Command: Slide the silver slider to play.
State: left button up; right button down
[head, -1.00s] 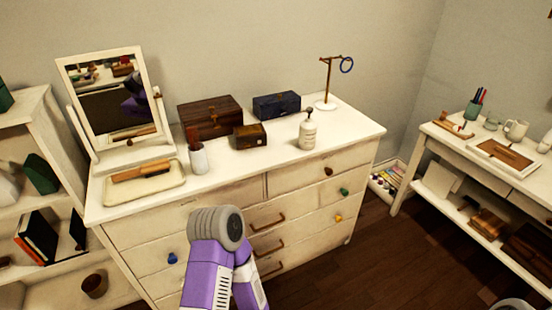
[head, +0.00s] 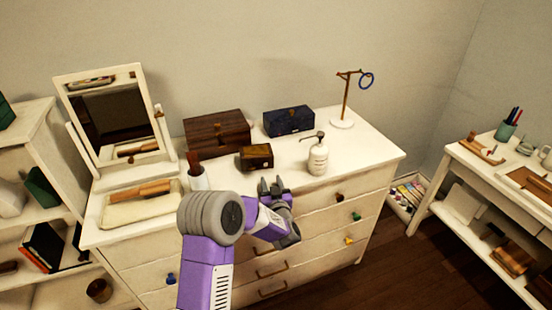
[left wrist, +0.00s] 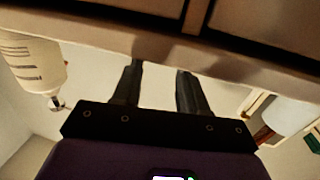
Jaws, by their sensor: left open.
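A small brown wooden box (head: 256,157) with a dull gold-toned front stands on the white dresser top (head: 290,160). No silver slider can be made out on it at this size. My left gripper (head: 270,184) is open and empty, at the dresser's front edge, in front of the small box and apart from it. Its two dark fingers also show in the left wrist view (left wrist: 156,80), spread with a gap between them. The small box cannot be made out in that wrist view. My right gripper is not in view.
A pump bottle (head: 318,158) stands right of the small box. A cup (head: 198,178), a tray (head: 118,212) and a mirror (head: 108,115) are to the left. A larger brown box (head: 216,131), a blue box (head: 289,121) and a ring stand (head: 345,105) are behind.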

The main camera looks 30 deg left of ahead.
aim_at(266, 164)
pick_arm(q)
jog(key=shift+r+b+x, duration=0.25)
jog(key=shift+b+x, duration=0.1)
jog(key=shift+x, duration=1.45)
jog(key=shift+r+b+x, duration=0.2)
jog(key=shift+b+x, duration=0.15)
jog(key=shift+x, duration=1.4)
jog(key=shift+s+a, duration=0.1)
jog(key=shift+a, duration=0.05)
jog(key=shift+c, duration=0.3)
grip_shut()
